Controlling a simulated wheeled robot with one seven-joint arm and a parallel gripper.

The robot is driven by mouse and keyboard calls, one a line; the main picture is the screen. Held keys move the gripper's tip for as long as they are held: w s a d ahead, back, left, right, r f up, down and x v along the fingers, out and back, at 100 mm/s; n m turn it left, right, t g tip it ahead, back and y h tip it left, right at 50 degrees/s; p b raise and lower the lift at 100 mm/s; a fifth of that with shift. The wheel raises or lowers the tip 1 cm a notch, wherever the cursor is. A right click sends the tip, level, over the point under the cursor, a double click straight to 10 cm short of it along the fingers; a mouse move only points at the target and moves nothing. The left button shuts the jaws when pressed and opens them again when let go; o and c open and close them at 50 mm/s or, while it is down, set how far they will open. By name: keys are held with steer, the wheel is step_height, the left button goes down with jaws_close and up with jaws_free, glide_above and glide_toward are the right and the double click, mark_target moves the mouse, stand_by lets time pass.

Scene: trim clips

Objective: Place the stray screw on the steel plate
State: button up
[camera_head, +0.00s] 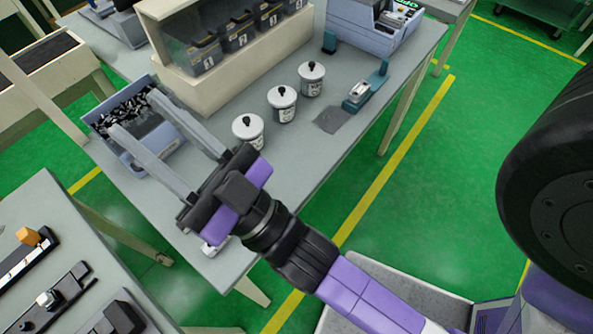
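A small flat grey square (331,120), which looks like the steel plate, lies on the grey table (350,155) to the right of three white lidded cups. I see nothing on it. I cannot make out the stray screw in this view. My gripper (134,113) is open, its two long grey fingers spread wide with nothing visible between them. The fingertips appear over a blue-grey bin (158,137) of dark small parts at the table's left end. Whether they touch the bin or its parts, I cannot tell. My gripper and arm hide part of the table's near edge.
The white cups (248,129) (282,104) (311,80) have black knobs. A blue-green device (362,93) stands beside the plate. A shelf with dark bins (235,38) stands behind. A small white object (215,246) lies by the near edge. Another bench (75,235) is at lower left.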

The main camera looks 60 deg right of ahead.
steer(key=s+d+f+g+y, duration=0.1)
steer(key=s+d+f+g, duration=0.1)
steer(key=s+f+g, duration=0.4)
steer(key=s+d+f+g, duration=0.2)
steer(key=s+f+g, duration=0.3)
steer(key=s+f, duration=0.8)
step_height(320, 180, down, 5)
steer(key=shift+s+d+r+g+y, duration=0.15)
steer(key=shift+d+r+g+y, duration=0.05)
steer(key=shift+g+y, duration=0.2)
